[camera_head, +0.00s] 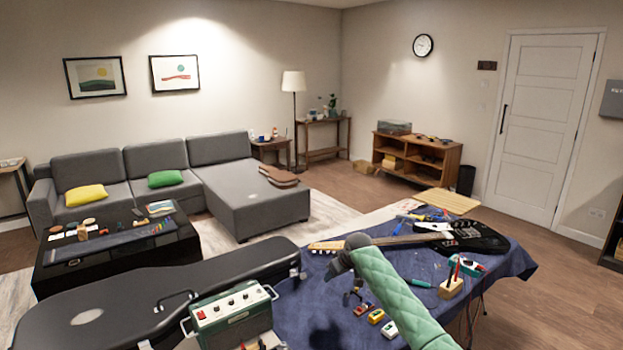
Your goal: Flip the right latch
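A black guitar case (125,292) lies closed across the lower left, its narrow end toward the middle of the view. A small metallic fitting, perhaps the right latch (296,272), shows on its side near that end; whether it is flipped is too small to tell. My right arm, in a green quilted sleeve, reaches in from the lower right. Its dark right gripper (338,264) is over the blue cloth, to the right of the fitting and apart from it. Its fingers are too small and dark to read. My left gripper is not in view.
A green control box (233,310) with handles stands in front of the case and hides part of it. The blue-clothed table (310,305) holds a black electric guitar (468,236), a wooden tool block (451,287) and several small coloured items near my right arm.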

